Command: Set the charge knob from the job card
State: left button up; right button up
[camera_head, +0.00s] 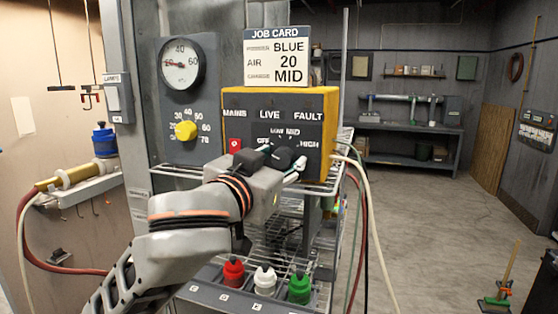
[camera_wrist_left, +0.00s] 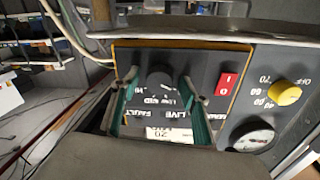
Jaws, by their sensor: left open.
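The job card (camera_head: 276,57) stands on top of the yellow control box (camera_head: 300,100). It reads powder BLUE, air 20, charge MID. The black charge knob (camera_wrist_left: 159,75) shows upside down in the left wrist view, with scale words around it. In the head view the words MID and HIGH are legible, but my gripper covers most of the knob and its pointer is not clear. My left gripper (camera_head: 272,160) is open in front of the box face. In the left wrist view (camera_wrist_left: 162,97) its teal-lined fingers stand on either side of the knob; contact cannot be told.
A red switch (camera_head: 235,145) sits under MAINS. A yellow air knob (camera_head: 186,130) and a round gauge (camera_head: 181,65) are on the grey panel at left. Red, white and green-capped bottles (camera_head: 265,280) stand below my arm. Hoses (camera_head: 372,220) hang at the box's right side.

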pick_arm(q)
jog(key=c, duration=1.1)
jog(key=m, duration=0.4)
jog(key=shift+m, duration=0.4)
jog(key=m, duration=0.4)
jog(key=shift+r, duration=0.1)
jog(key=m, duration=0.4)
jog(key=shift+m+y, duration=0.3)
jog(key=shift+y, duration=0.1)
jog(key=shift+d+m, duration=0.1)
jog(key=shift+m, duration=1.7)
